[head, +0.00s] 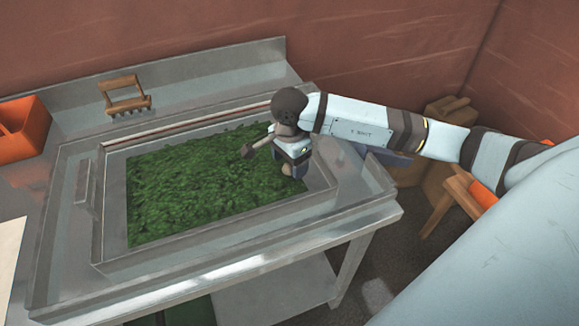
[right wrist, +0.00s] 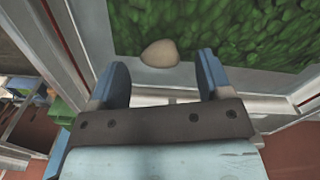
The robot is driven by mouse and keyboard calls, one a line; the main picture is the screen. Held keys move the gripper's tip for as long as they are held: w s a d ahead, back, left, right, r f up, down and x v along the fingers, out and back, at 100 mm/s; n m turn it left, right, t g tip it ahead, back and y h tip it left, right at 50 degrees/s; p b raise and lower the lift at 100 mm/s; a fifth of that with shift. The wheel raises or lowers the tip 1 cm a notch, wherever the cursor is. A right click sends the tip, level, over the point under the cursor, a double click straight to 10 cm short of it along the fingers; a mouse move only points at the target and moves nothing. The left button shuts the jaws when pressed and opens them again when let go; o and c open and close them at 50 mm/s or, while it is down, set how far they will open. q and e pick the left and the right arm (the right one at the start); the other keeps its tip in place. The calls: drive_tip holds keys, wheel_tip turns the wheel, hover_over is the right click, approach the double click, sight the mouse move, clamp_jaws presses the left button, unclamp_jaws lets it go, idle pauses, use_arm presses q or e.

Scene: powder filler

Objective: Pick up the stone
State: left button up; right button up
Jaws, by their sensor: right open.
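A pale beige stone (right wrist: 160,53) lies on the green leafy bed (right wrist: 230,28), close to the tray's inner edge. In the right wrist view it sits between and just beyond the two blue fingertips, not touching them. In the head view part of the stone (head: 287,168) shows beside my right gripper (head: 295,168), which points down over the right end of the bed. My right gripper (right wrist: 162,64) is open and empty. The head view partly hides its fingers. My left gripper is not in view.
The metal tray (head: 112,210) has raised rims around the green bed (head: 190,195). A small wooden rake (head: 126,98) stands at the back ledge. An orange bin (head: 22,128) is at the left.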

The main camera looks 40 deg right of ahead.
wheel_tip(320, 180, down, 2)
drive_tip(key=c, duration=1)
